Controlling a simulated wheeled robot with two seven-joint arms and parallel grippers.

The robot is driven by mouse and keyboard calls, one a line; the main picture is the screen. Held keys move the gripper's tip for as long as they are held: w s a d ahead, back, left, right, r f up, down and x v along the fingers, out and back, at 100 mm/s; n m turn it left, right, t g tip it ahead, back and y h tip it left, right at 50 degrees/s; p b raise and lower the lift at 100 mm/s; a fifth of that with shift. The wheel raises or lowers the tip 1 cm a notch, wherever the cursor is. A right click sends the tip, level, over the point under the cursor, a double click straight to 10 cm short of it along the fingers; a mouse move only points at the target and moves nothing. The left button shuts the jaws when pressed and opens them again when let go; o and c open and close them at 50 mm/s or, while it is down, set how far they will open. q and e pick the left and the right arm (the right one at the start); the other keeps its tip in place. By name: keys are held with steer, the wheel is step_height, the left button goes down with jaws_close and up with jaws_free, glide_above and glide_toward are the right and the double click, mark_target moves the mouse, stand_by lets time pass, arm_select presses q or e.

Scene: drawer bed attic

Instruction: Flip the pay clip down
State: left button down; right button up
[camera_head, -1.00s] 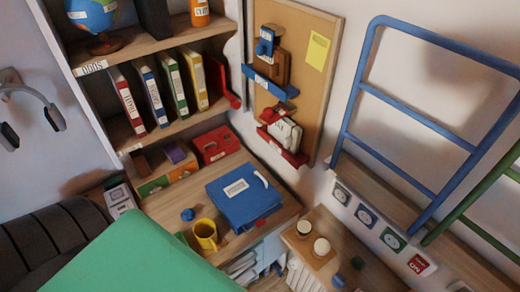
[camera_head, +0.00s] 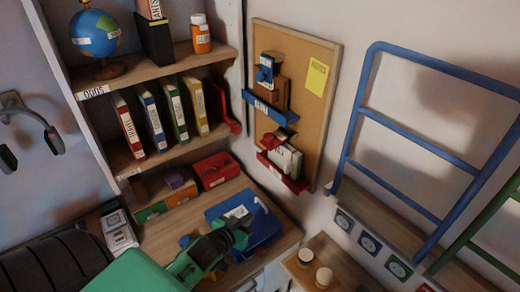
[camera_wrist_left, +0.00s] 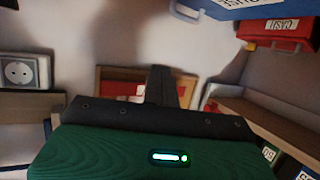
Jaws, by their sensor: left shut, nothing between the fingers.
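A corkboard (camera_head: 330,95) hangs on the wall, with a blue ledge (camera_head: 270,108) above a red ledge (camera_head: 284,173). The blue ledge carries a small blue piece (camera_head: 266,66) and brown papers; white papers (camera_head: 285,158) stand at the red one. I cannot read which label says pay. My left gripper (camera_head: 243,214) is shut and empty. In the head view it appears over the blue binder (camera_head: 268,229), below and left of the corkboard, apart from both ledges. Its dark fingers (camera_wrist_left: 162,88) also show in the left wrist view. My right gripper is not in view.
A red box (camera_head: 215,170) stands behind the binder on the desk. Shelves with binders (camera_head: 164,112) and a globe (camera_head: 96,33) rise at the left. A blue ladder (camera_head: 420,145) leans at the right. The wall between corkboard and ladder is clear.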

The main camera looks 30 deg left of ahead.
arm_select(q)
steer(key=w+a+r+m+t+h, duration=0.1)
steer(key=r+t+h, duration=0.3)
steer(key=r, duration=0.7)
steer(key=w+a+r+m+t+h, duration=0.1)
steer(key=a+r+m+t+h, duration=0.2)
steer(key=r, duration=0.8)
steer(key=shift+a+t+h, duration=0.5)
steer(key=shift+a+t, duration=0.3)
steer(key=shift+t, duration=0.2)
steer(key=shift+r, duration=0.15)
steer(key=p+x, duration=0.5)
steer(key=x, duration=0.5)
steer(key=shift+w+d+f+p, duration=0.2)
steer(key=shift+f+p, duration=0.15)
steer(key=shift+f, duration=0.65)
steer(key=shift+w+d+f+p, duration=0.1)
steer(key=shift+w+f+p, duration=0.15)
steer(key=shift+f, duration=0.75)
